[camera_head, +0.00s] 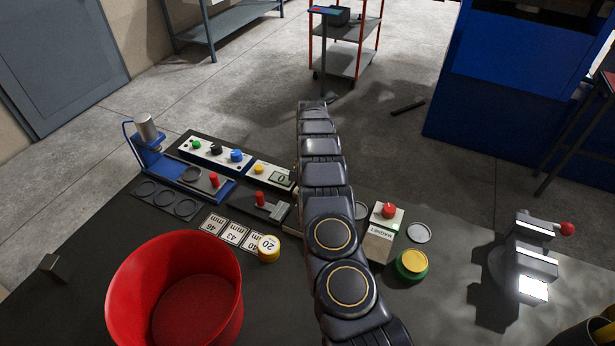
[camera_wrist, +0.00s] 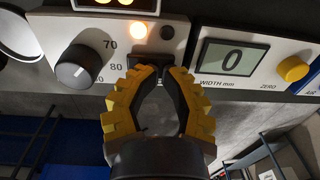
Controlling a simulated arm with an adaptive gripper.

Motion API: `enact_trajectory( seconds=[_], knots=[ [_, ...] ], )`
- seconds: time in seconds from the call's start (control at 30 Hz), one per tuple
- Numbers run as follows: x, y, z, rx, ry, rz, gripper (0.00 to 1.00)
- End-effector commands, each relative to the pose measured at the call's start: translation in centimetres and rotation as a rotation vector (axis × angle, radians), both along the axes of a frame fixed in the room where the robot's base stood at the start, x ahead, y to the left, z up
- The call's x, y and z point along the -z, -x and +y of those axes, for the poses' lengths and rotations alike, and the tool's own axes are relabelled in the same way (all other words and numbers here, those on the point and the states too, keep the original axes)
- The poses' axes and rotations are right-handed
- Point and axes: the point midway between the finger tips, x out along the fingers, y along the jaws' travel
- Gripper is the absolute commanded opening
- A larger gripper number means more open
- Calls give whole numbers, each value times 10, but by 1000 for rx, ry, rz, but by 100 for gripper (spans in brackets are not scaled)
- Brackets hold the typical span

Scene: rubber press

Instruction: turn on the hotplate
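The hotplate's front panel shows in the wrist view as a pale panel (camera_wrist: 185,38) with a black knob (camera_wrist: 75,66) beside the marks 70 and 80. A small lamp (camera_wrist: 139,31) glows orange-white. A small black button (camera_wrist: 167,32) sits to its right. An orange-lit display (camera_wrist: 112,4) is cut off at the top. My gripper (camera_wrist: 162,71) has yellow ribbed fingers, drawn together at the tips with nothing visible held. The tips are just below the lamp and button in the picture; contact cannot be told. In the head view, my arm hides the gripper and most of the panel.
A width gauge with a display (camera_wrist: 231,58) and yellow button (camera_wrist: 292,69) adjoins on the right in the wrist view. In the head view, a red bin (camera_head: 128,290), yellow weight (camera_head: 268,249), red-button box (camera_head: 388,212) and green-yellow disc (camera_head: 411,265) stand nearby.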

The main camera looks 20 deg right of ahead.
Motion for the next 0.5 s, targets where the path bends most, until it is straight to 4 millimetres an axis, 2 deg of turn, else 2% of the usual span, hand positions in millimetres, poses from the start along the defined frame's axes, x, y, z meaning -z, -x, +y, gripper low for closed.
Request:
enact_trajectory(
  seconds=[0.03, 0.5],
  knots=[
    [6, 0, 3, -2, -1, 3, 0],
    [10, -1, 6, -5, -4, 3, 0]
  ],
)
